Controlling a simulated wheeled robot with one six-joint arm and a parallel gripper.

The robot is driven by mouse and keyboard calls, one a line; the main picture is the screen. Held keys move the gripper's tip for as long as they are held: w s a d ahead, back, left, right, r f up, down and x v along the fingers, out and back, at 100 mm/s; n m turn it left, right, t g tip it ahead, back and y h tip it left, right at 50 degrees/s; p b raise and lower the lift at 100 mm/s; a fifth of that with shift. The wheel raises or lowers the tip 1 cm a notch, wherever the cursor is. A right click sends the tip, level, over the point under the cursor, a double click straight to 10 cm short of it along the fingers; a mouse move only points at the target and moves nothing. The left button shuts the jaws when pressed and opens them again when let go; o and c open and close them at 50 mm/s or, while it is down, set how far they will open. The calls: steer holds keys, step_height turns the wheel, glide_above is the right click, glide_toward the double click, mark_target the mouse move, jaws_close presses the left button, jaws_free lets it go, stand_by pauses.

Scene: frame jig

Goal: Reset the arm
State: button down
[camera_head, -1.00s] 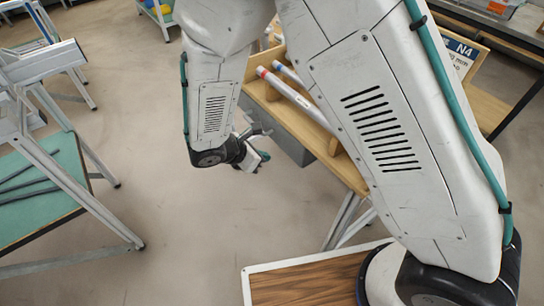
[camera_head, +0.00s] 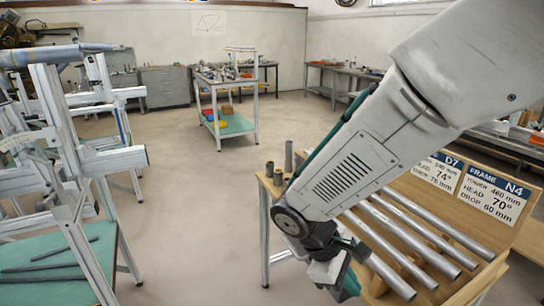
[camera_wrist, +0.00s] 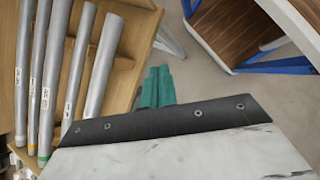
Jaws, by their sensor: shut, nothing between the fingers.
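My gripper (camera_head: 342,284) hangs at the end of my arm in the head view, beside the left front part of the wooden bench (camera_head: 470,285). In the wrist view its green fingertips (camera_wrist: 156,88) are together with nothing between them. Several metal tubes (camera_head: 425,228) lie side by side on the bench, to the right of the gripper. In the wrist view the tubes (camera_wrist: 67,70) are to the left of the fingers, apart from them. The near side of the gripper's wrist hides part of the bench.
A metal frame jig (camera_head: 85,165) stands at left above a green-topped table (camera_head: 60,262) with dark rods. Short dark tube pieces (camera_head: 288,157) stand on the bench's far left corner. Label boards (camera_head: 492,192) stand behind the tubes. A cart (camera_head: 238,125) stands farther back. Floor between is clear.

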steer(key=s+d+r+m+t+y, duration=0.1)
steer(key=s+d+r+m+y, duration=0.2)
steer(key=s+d+r+m, duration=0.2)
steer(key=s+d+r+m+t+y, duration=0.2)
steer(key=s+d+r+m, duration=0.3)
steer(key=r, duration=0.6)
steer(key=shift+s+d+m+y, duration=0.35)
steer(key=shift+s+m+y, duration=0.4)
steer(key=shift+s, duration=0.35)
